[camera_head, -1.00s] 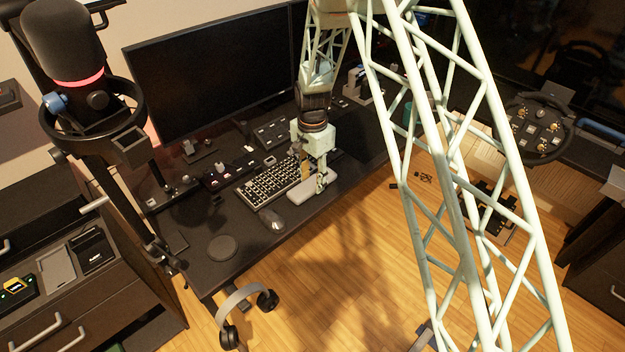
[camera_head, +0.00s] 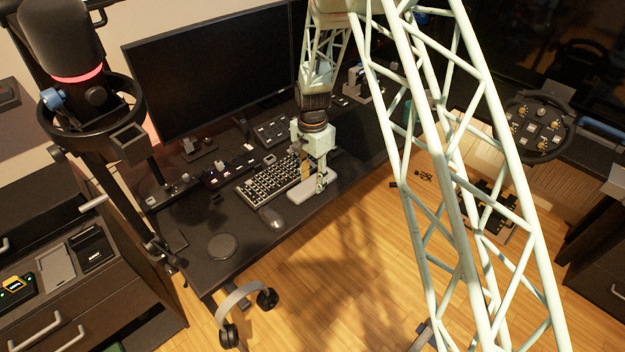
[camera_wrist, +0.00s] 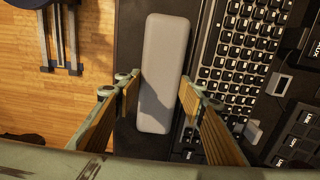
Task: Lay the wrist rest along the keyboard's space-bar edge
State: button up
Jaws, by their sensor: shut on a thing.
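The wrist rest (camera_head: 303,193) is a pale grey rounded bar by the desk's front edge. In the wrist view the wrist rest (camera_wrist: 163,70) lies beside the keyboard (camera_wrist: 240,55), nearly parallel to its long near edge, with a narrow dark gap. In the head view the keyboard (camera_head: 266,185) is partly hidden behind my gripper (camera_head: 321,187). In the wrist view my gripper (camera_wrist: 160,96) has one finger on each side of the wrist rest and is shut on it. I cannot tell whether the rest touches the desk.
A mouse (camera_head: 271,218) and a round dark pad (camera_head: 222,246) are left of the rest on the desk. A monitor (camera_head: 210,70) stands behind the keyboard. Headphones (camera_head: 245,300) hang below the front edge. Control boxes (camera_wrist: 295,140) are beyond the keyboard.

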aim_at(313, 182)
jog(key=shift+f, duration=0.2)
jog(key=o, duration=1)
jog(key=shift+o, duration=0.2)
jog(key=shift+r, duration=0.2)
notch_tip(313, 182, up, 12)
jog(key=shift+f, duration=0.15)
dwell(0.6)
